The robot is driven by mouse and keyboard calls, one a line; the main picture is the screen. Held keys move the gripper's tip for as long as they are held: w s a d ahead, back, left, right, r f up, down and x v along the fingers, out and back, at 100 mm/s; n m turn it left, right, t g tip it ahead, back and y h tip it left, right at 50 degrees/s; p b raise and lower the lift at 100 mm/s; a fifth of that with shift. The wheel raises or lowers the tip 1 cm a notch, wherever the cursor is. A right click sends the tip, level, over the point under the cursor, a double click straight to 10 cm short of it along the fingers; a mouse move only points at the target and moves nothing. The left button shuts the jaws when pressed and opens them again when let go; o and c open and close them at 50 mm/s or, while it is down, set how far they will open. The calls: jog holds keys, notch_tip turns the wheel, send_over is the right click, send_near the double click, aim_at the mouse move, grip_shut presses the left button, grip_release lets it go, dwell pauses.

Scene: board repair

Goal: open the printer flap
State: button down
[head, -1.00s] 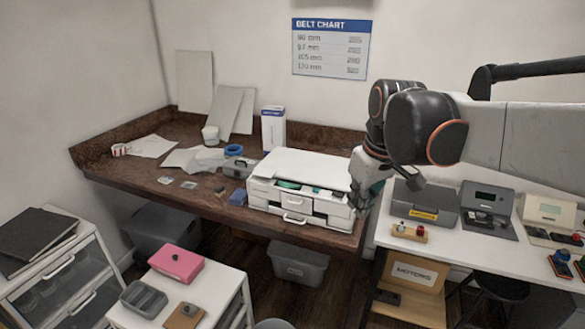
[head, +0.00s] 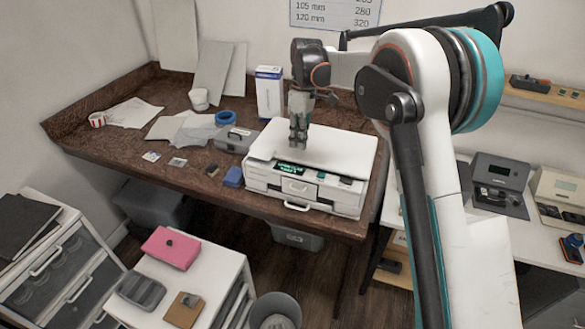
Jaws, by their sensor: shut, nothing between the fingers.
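The white printer (head: 345,192) stands on the brown wooden bench, near its front right edge. It has a flat white top (head: 335,152), a small green-lit display (head: 291,167) and front panels with pale handles. The lower handle (head: 297,206) is at the front centre. Which panel is the flap I cannot tell for sure. My gripper (head: 298,142) points down over the printer's top, towards its left front part, and is shut and empty. Its tips are close to the top; whether they touch I cannot tell.
A grey toolbox (head: 235,139), a blue block (head: 233,177) and blue tape (head: 225,117) lie left of the printer. A white box (head: 269,92) stands behind it. A pink box (head: 171,248) sits on the white drawer cart in front. My arm covers the right side.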

aim_at(293, 189)
jog(key=b+x, duration=0.1)
jog(key=x, duration=0.6)
jog(key=b+x, duration=0.1)
jog(key=x, duration=0.6)
jog(key=shift+w+a+f, duration=0.15)
jog(key=shift+w, duration=0.05)
jog(key=shift+s, duration=0.15)
jog(key=shift+s+a+f+t+b, duration=0.1)
jog(key=shift+s+t+b, duration=0.1)
jog(key=shift+t+b, duration=0.1)
jog(key=shift+s+a+f+t+h, duration=0.1)
jog(key=shift+s+a+t+h, duration=0.05)
jog(key=shift+s+t+h, duration=0.2)
jog(key=s+a+f+t+h+b, duration=0.1)
jog(key=s+f+t+b, duration=0.1)
jog(key=f+b, duration=0.3)
jog(key=s+a+f+t+h+b, duration=0.1)
jog(key=s+f+t+b, duration=0.2)
jog(key=f+t+b, duration=0.2)
jog(key=shift+s+f+b, duration=0.3)
jog(key=shift+s+b, duration=0.05)
jog(key=shift+b, duration=0.95)
